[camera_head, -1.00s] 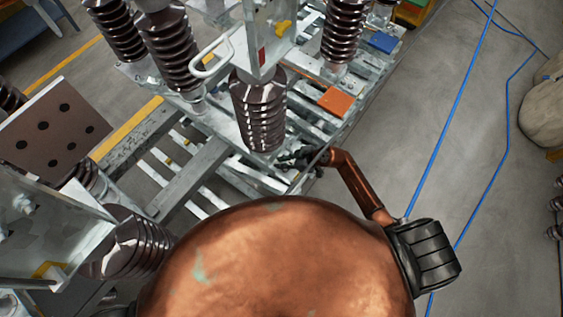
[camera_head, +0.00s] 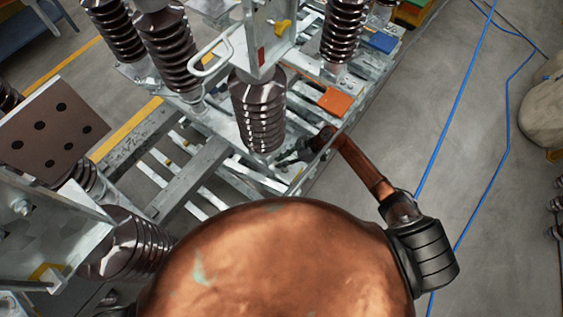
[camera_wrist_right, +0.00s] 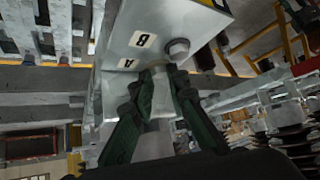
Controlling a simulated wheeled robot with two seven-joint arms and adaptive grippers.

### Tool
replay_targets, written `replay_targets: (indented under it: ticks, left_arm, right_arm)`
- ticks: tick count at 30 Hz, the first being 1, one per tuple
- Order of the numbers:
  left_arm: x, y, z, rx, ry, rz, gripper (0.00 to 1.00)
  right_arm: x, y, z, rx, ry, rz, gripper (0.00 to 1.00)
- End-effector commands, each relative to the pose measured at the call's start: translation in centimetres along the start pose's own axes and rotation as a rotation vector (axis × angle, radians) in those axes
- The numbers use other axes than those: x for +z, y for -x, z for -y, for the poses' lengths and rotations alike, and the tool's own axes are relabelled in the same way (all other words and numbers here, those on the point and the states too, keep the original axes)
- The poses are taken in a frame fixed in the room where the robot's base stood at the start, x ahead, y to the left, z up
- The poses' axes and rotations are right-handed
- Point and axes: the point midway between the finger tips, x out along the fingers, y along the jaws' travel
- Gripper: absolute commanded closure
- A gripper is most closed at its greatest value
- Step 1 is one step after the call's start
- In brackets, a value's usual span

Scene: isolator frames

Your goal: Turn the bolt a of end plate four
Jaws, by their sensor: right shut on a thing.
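In the right wrist view a pale metal end plate (camera_wrist_right: 120,45) carries the labels A and B. A round grey bolt (camera_wrist_right: 179,48) shows beside the label B. My right gripper (camera_wrist_right: 160,75) has its two dark green fingers at the plate beside the label A, shut on bolt a, which is mostly hidden between the fingertips. In the head view my right gripper (camera_head: 290,159) is small, at the near end of the metal frame, below the ribbed brown insulator (camera_head: 259,115). My left gripper is not in view.
The metal frame (camera_head: 225,160) holds several brown insulators. An orange block (camera_head: 334,101) and a blue block (camera_head: 381,42) lie on it. A brown plate with holes (camera_head: 50,135) stands at left. Blue cables (camera_head: 444,150) cross the open floor at right.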

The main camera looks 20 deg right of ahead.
Motion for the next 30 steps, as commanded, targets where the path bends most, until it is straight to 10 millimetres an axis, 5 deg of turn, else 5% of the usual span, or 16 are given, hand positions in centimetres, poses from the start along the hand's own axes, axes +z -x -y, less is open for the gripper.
replay_targets:
  ticks: [24, 25, 30]
  left_arm:
    - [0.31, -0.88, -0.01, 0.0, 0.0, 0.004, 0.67]
    - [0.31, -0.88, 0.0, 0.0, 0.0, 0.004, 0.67]
    - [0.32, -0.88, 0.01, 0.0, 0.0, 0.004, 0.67]
  right_arm:
    - [0.02, -0.01, -0.33, -0.1, 0.101, 0.001, 1.0]
    - [0.02, -0.01, -0.33, -0.099, 0.101, 0.001, 0.84]
    - [0.01, -0.02, -0.32, -0.099, 0.1, 0.001, 0.72]
